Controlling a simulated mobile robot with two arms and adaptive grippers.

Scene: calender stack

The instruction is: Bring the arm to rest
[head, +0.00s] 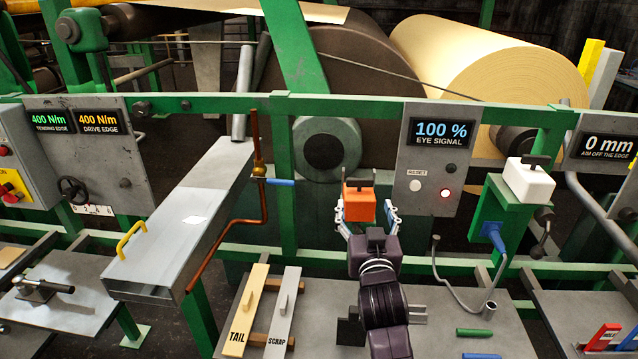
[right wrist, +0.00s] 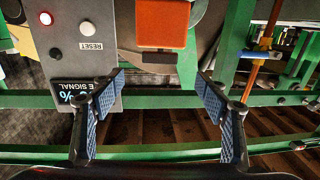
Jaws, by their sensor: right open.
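My right arm reaches up from the bottom of the head view. Its right gripper (head: 366,212) is open, with blue-padded fingers spread to either side of an orange box (head: 359,203) with a dark knob on top. In the right wrist view the right gripper (right wrist: 160,80) has nothing between its fingertips. The orange box (right wrist: 162,24) shows beyond them at the top of that view; I see no contact. My left gripper is not in view.
A grey eye signal panel (head: 436,150) reads 100 %, beside a green rail (head: 372,109). A white box (head: 528,180) sits on a green bracket at right. A grey bench (head: 425,318) lies below, with TAIL (head: 243,312) and SCRAP (head: 283,308) pieces. A copper pipe (head: 238,225) stands left.

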